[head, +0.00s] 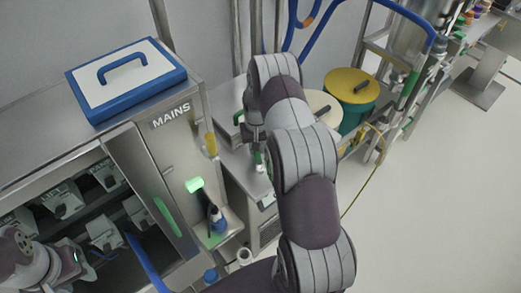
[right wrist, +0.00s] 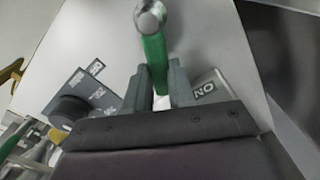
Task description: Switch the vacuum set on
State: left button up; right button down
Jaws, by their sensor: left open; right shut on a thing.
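The vacuum set (head: 238,165) appears to be the low steel cabinet behind my right arm in the head view. My right gripper (right wrist: 155,92) is shut on a green lever (right wrist: 155,60) with a round metal end. An ON label (right wrist: 206,90) lies just right of the fingers in the right wrist view. In the head view my right gripper (head: 257,150) is over the cabinet top, partly hidden by my arm. My left gripper (head: 82,265) is open at the lower left, in front of the shelves; its fingertips are hard to make out.
A black dial (right wrist: 70,108) on a marked plate is left of the lever. The MAINS cabinet (head: 172,135) carries a blue-rimmed white box (head: 125,78). A yellow-lidded drum (head: 351,86) stands behind my right arm. The floor (head: 440,200) at right is clear.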

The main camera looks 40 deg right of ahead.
jog(key=n, duration=0.1)
jog(key=w+a+n+b, duration=0.1)
jog(key=n, duration=0.1)
jog(key=shift+a+r, duration=0.15)
jog(key=shift+a+r+n+b, duration=0.1)
jog(key=shift+a+n+b, duration=0.35)
jog(key=shift+n, duration=0.85)
jog(key=shift+a, duration=0.1)
jog(key=c, duration=1)
grip_release()
jog(key=shift+o, duration=0.2)
jog(key=shift+s+a, duration=0.1)
jog(key=shift+s, duration=0.15)
notch_tip(320, 180, up, 13)
jog(key=b, duration=0.2)
jog(key=shift+f, duration=0.2)
